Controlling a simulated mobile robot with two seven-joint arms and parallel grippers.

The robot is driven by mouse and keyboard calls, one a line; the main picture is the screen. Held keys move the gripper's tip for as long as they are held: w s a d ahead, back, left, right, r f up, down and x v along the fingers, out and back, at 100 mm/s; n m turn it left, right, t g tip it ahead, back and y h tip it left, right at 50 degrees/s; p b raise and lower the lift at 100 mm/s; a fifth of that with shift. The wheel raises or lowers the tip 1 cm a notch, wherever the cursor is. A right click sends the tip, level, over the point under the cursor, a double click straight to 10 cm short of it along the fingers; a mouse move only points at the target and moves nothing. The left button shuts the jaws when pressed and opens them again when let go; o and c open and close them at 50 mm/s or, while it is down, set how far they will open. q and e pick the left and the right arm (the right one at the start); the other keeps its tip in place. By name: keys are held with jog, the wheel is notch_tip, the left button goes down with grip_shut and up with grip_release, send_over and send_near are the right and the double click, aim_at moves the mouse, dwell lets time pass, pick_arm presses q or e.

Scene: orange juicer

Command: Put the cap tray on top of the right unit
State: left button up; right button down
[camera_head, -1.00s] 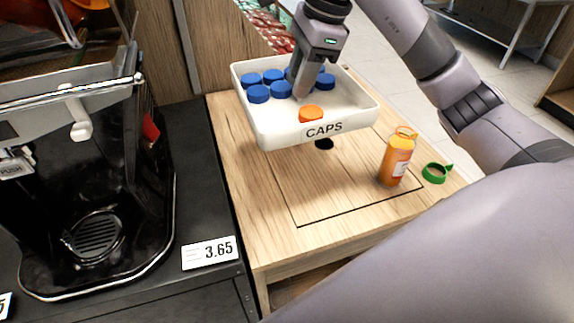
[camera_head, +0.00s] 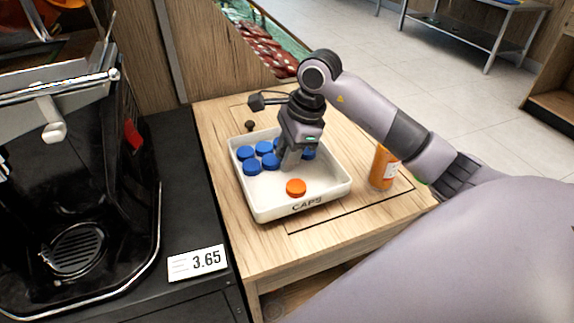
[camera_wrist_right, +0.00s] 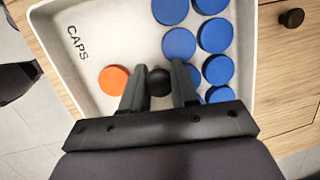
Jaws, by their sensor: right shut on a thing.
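The cap tray (camera_head: 262,205) is a white open tray marked CAPS, over the light wooden top of the right unit (camera_head: 225,125). I cannot tell whether it touches the top. It holds several blue caps (camera_head: 252,168) and an orange cap (camera_head: 296,187). My right gripper (camera_head: 288,166) reaches down into the tray. In the right wrist view its fingers (camera_wrist_right: 159,90) are closed around a dark knob (camera_wrist_right: 159,81) in the middle of the tray (camera_wrist_right: 105,35). My left gripper is not in view.
A dark knob (camera_head: 250,126) sits on the wood behind the tray. The black juicer (camera_head: 90,200) and a price tag (camera_head: 198,262) are at the left. Bare wood lies in front of the tray.

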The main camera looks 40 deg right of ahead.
notch_tip(320, 180, down, 3)
jog(key=c, duration=0.8)
grip_release()
jog(key=p+v, duration=0.1)
jog(key=v, duration=1.1)
